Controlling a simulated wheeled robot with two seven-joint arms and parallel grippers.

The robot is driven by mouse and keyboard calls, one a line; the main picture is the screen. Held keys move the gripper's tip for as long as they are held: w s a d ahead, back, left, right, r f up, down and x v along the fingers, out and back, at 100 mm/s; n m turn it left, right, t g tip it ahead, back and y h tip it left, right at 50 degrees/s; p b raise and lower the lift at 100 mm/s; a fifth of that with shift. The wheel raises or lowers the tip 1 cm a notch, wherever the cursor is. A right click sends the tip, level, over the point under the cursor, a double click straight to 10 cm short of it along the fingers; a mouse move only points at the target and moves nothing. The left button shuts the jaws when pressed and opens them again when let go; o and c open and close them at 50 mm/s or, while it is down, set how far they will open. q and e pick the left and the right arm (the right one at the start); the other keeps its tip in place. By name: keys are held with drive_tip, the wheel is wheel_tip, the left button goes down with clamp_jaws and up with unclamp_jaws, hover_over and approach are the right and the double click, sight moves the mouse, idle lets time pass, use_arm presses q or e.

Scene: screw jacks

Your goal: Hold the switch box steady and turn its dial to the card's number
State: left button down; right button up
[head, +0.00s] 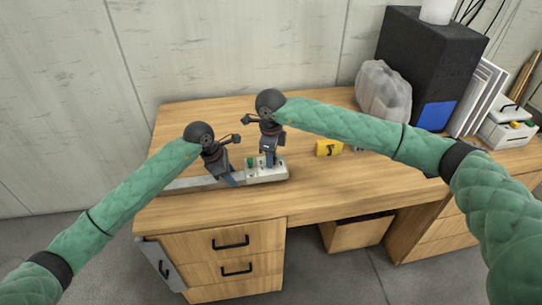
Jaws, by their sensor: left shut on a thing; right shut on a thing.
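The switch box (281,175) is a small pale box near the front middle of the desk in the head view, with a green part (250,162) on top. My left gripper (233,181) is at the box's left end and is shut on the box. My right gripper (269,163) points down over the top of the box and is shut on the dial, which its fingers hide. The yellow card (328,148) stands on the desk to the right of the box. It has a dark mark, too small to read surely.
A long grey strip (185,185) lies along the desk left of the box. A wrapped grey bundle (383,93) and a large black box (430,60) stand at the back right. The wooden desk top (330,187) is clear in front of the card.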

drive_tip(key=m, duration=0.4)
drive_tip(key=shift+m, duration=2.1)
drive_tip(key=o, duration=1)
drive_tip(key=shift+c, duration=0.2)
drive_tip(key=shift+r, duration=0.15)
wheel_tip(320, 180, up, 12)
